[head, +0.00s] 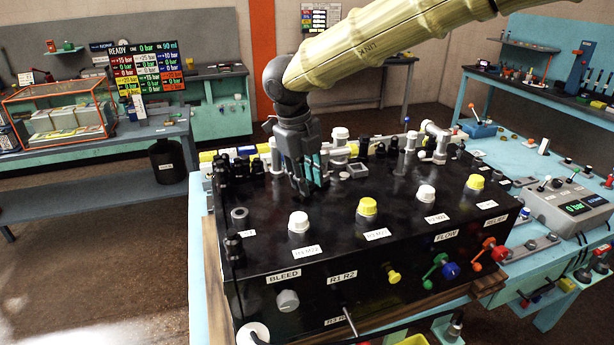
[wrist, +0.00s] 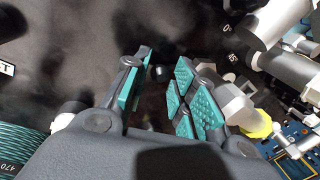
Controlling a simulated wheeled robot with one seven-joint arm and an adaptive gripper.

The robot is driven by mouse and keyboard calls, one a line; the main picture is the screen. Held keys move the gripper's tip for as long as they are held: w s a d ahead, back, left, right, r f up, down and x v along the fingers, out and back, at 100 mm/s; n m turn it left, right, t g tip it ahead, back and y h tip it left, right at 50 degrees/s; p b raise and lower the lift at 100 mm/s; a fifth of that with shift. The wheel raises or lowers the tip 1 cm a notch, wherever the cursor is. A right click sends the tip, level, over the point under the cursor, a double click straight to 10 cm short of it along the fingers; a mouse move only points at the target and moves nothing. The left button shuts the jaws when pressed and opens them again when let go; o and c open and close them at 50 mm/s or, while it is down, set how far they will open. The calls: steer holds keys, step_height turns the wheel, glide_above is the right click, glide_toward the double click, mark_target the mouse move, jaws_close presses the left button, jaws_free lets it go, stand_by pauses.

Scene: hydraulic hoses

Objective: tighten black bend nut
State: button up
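My gripper (head: 312,188) points down over the back middle of the black panel box (head: 330,235). In the wrist view its two teal-padded fingers (wrist: 160,90) stand apart with a dark gap between them. A small dark round piece (wrist: 160,72) shows in that gap near the fingertips; I cannot tell whether it is the black bend nut or whether a pad touches it. Black upright fittings stand at the left back of the box (head: 222,172) and behind the gripper to the right (head: 365,147). I cannot tell which one carries the bend nut.
Grey pipe fittings (wrist: 265,40) and a pale nut with a yellow end (wrist: 240,108) lie close right of the fingers. White (head: 298,222) and yellow (head: 367,207) caps stand in front of the gripper. A grey pipe bend (head: 437,135) rises at the back right.

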steer(key=shift+c, duration=0.3)
jaws_close()
steer(key=shift+a, duration=0.1)
steer(key=m, duration=0.1)
steer(key=w+m+p, duration=0.1)
steer(key=a+m+p, duration=0.1)
steer(key=m, duration=0.1)
steer(key=shift+w+a+r+g, duration=0.1)
steer(key=shift+w+g, duration=0.2)
steer(key=shift+g, duration=0.1)
steer(key=shift+w+a+m+g+p, duration=0.2)
steer(key=shift+w+m, duration=0.35)
steer(key=shift+m, duration=0.65)
steer(key=shift+w+a+m+g+p, duration=0.1)
steer(key=shift+w+m+g+p, duration=0.3)
steer(key=shift+m, duration=0.8)
steer(key=shift+w, duration=0.2)
steer(key=shift+o, duration=0.3)
jaws_free()
